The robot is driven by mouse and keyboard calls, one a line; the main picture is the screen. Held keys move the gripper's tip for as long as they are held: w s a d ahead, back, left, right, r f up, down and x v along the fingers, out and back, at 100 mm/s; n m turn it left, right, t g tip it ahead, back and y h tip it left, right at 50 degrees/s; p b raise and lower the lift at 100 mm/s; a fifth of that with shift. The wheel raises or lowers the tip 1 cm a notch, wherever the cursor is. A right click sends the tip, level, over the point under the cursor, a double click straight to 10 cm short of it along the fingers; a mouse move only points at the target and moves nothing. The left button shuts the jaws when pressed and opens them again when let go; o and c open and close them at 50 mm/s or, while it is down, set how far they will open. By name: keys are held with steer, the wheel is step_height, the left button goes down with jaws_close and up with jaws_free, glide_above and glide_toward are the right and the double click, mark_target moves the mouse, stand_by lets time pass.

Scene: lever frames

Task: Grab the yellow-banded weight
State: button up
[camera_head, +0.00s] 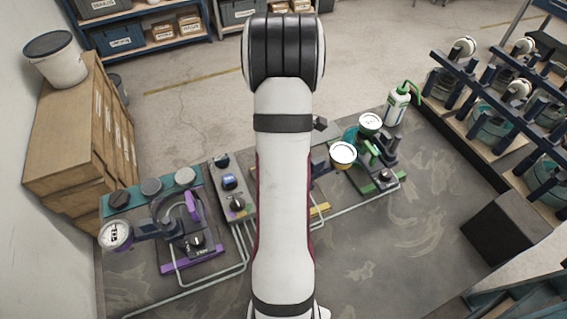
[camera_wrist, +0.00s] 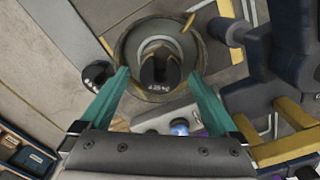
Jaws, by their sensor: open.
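In the wrist view, a dark slotted weight (camera_wrist: 159,82) marked about "0.25 kg" sits on a round grey pan (camera_wrist: 129,45) with a dull yellow-brown rim. I cannot make out a clear yellow band on the weight itself. My gripper (camera_wrist: 160,76) is open, its two teal fingers apart on the left and right of the weight, with nothing held between them. In the head view my own arm hides the gripper and this weight. A bit of yellow frame (camera_head: 320,210) shows just right of the arm.
A yellow-footed dark frame (camera_wrist: 290,150) stands close on the right in the wrist view. A dark round knob or weight (camera_wrist: 97,73) lies left. In the head view, a purple lever frame (camera_head: 190,245), a control box (camera_head: 232,190), a green frame (camera_head: 375,180) and a bottle (camera_head: 397,104) share the table.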

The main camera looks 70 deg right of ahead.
jaws_close()
stand_by(0.3)
